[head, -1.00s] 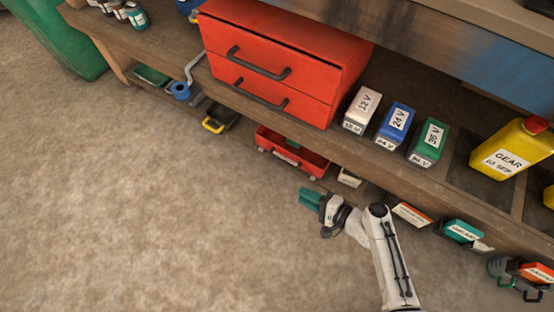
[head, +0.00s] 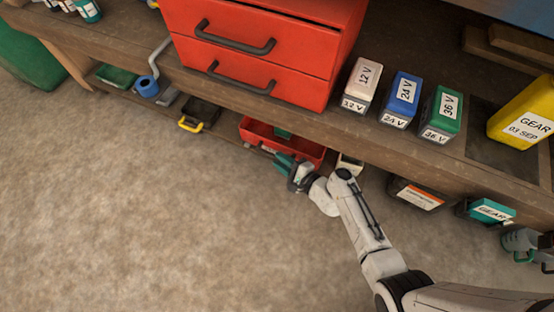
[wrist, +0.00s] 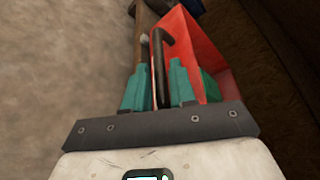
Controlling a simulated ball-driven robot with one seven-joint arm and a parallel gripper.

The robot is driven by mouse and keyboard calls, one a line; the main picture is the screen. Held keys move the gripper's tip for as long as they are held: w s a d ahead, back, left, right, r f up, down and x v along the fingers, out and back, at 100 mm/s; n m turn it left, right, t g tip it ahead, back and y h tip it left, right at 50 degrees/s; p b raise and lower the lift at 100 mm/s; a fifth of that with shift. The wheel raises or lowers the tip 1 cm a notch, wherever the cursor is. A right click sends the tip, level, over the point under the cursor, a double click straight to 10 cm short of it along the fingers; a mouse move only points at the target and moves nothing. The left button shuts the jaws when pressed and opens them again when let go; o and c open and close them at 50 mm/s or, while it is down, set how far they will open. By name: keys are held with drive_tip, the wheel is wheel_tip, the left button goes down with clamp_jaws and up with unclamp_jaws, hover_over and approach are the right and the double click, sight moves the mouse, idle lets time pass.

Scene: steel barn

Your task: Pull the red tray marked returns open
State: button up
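The red tray (head: 312,150) sits on the low shelf under the bench, below the red drawer cabinet. A green thing lies in it. My gripper partly covers its front, and I cannot read its label. In the wrist view the tray's red wall (wrist: 203,55) rises just beyond my fingers, with a dark bar handle (wrist: 159,50) at its front. My gripper (head: 278,160) has teal fingers and is at the tray's front. In the wrist view the fingers (wrist: 158,90) are apart, with the handle running down between them. I cannot tell whether they touch it.
The red cabinet (head: 262,55) stands on the bench above, with dark handles. Labelled packs, such as the blue one (head: 400,100), stand beside it. A black tray with a yellow handle (head: 191,125) is to the left on the low shelf. The floor in front (head: 130,220) is clear.

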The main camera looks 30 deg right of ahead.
drive_tip(key=shift+x, duration=1.05)
drive_tip(key=shift+c, duration=0.5)
clamp_jaws()
